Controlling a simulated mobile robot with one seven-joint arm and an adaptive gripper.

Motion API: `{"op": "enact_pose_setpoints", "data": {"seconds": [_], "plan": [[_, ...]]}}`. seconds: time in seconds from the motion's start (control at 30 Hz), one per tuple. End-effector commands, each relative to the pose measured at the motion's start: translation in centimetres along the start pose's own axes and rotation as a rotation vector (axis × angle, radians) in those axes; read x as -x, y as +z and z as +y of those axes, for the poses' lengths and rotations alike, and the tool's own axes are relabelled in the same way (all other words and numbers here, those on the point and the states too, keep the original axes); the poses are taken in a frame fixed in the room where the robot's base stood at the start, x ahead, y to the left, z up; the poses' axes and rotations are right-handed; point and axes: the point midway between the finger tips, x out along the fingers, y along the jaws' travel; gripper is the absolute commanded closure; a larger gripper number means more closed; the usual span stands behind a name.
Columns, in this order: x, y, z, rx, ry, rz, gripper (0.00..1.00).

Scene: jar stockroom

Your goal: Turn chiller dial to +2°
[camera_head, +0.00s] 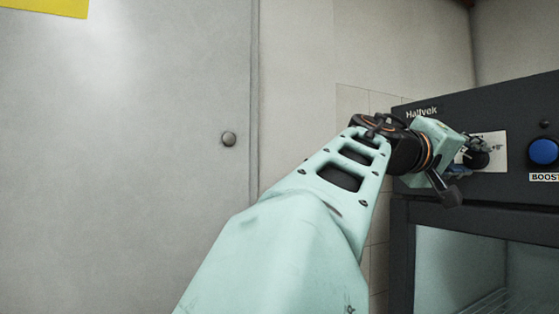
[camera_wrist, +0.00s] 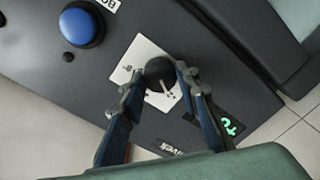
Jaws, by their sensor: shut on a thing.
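The chiller dial is a round black knob (camera_wrist: 159,72) with a pale pointer mark, on a white plate (camera_wrist: 146,53) with small printed marks. In the wrist view my gripper (camera_wrist: 161,76) has one finger on each side of the knob and is shut on it. In the head view the dial (camera_head: 480,159) is partly hidden by my gripper (camera_head: 472,152), which reaches it from the left. The plate's right end (camera_head: 498,146) shows a small label, perhaps +8°. A display with green characters (camera_wrist: 230,125) sits beside the plate; it seems to include a 2, turned in this view.
A blue button (camera_head: 543,151) labelled BOOST is right of the dial on the dark chiller panel (camera_head: 455,111). The glass chiller front (camera_head: 450,265) is below. A grey door with a round knob (camera_head: 229,139) is at left.

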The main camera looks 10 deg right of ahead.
Motion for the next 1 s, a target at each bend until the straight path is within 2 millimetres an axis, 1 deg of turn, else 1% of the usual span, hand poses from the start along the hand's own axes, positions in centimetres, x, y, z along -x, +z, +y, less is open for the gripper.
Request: {"op": "enact_pose_setpoints", "data": {"seconds": [0.2,0.23,0.3,0.4,0.77,0.87,1.0], "plan": [[0.0,0.1,-0.1,0.002,0.000,-0.003,0.95],[0.0,0.1,-0.1,0.002,0.000,-0.003,0.70],[0.0,0.1,-0.1,0.001,-0.001,-0.003,0.62],[0.0,0.1,0.0,0.001,0.000,-0.002,0.53],[0.0,-0.3,0.3,0.000,0.000,0.001,0.53],[0.0,-0.9,1.0,-0.001,0.000,0.002,0.53],[0.0,-2.1,2.7,-0.003,0.000,0.002,0.53]]}}
